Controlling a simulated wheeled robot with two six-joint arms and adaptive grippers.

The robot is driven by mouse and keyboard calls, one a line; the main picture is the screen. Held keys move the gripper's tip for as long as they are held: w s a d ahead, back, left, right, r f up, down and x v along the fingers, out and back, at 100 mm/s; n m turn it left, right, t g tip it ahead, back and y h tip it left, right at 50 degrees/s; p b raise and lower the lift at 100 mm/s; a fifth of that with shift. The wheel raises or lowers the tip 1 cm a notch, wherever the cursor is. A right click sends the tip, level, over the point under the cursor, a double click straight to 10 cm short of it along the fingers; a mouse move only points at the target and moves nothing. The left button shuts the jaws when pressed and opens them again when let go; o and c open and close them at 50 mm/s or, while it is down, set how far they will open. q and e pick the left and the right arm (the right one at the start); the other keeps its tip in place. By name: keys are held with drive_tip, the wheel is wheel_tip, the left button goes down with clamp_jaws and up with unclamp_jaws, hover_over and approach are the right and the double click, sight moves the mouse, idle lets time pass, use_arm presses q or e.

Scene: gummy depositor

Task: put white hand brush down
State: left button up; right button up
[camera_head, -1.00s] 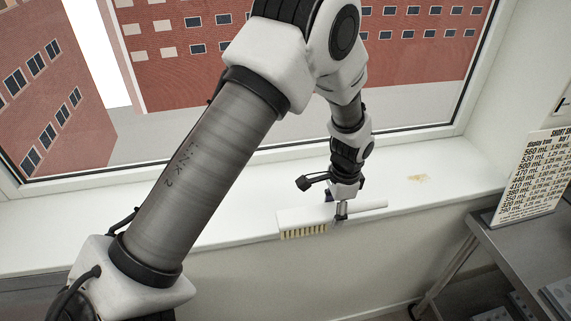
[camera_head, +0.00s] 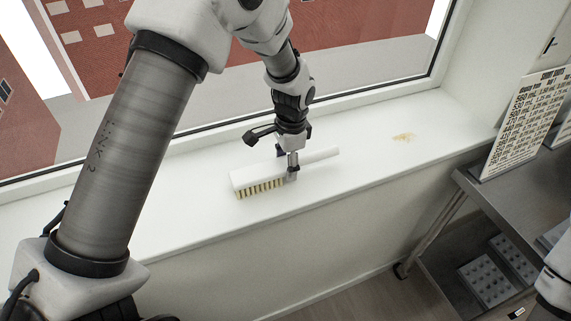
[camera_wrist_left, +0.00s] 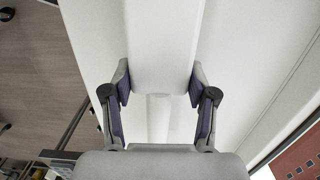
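The white hand brush (camera_head: 250,177) has a white block, a slim handle and pale yellowish bristles facing down. It is over the white window sill (camera_head: 205,207), level, handle toward the right; whether the bristles touch the sill is hard to tell. My left gripper (camera_head: 290,172) points down and is shut on the brush where the block meets the handle. In the left wrist view the brush (camera_wrist_left: 163,45) fills the space between the two fingers of my left gripper (camera_wrist_left: 160,90). My right gripper is out of view.
A metal table (camera_head: 485,195) with a printed sign (camera_head: 525,120) stands at the right. The window runs behind the sill. The sill is clear on both sides of the brush.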

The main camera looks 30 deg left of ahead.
use_arm(q)
drive_tip(key=o, duration=0.4)
drive_tip(key=shift+c, duration=0.2)
drive_tip(key=shift+s+d+r, duration=0.1)
drive_tip(key=shift+d+r, duration=0.05)
drive_tip(key=shift+d, duration=0.15)
drive_tip(key=shift+a+r, duration=0.1)
drive_tip(key=shift+r, duration=0.35)
wheel_tip(320, 180, up, 11)
drive_tip(key=b, duration=0.2)
drive_tip(key=shift+w+d+b, duration=0.25)
drive_tip(key=shift+w+b, duration=0.05)
drive_tip(key=shift+w, duration=0.15)
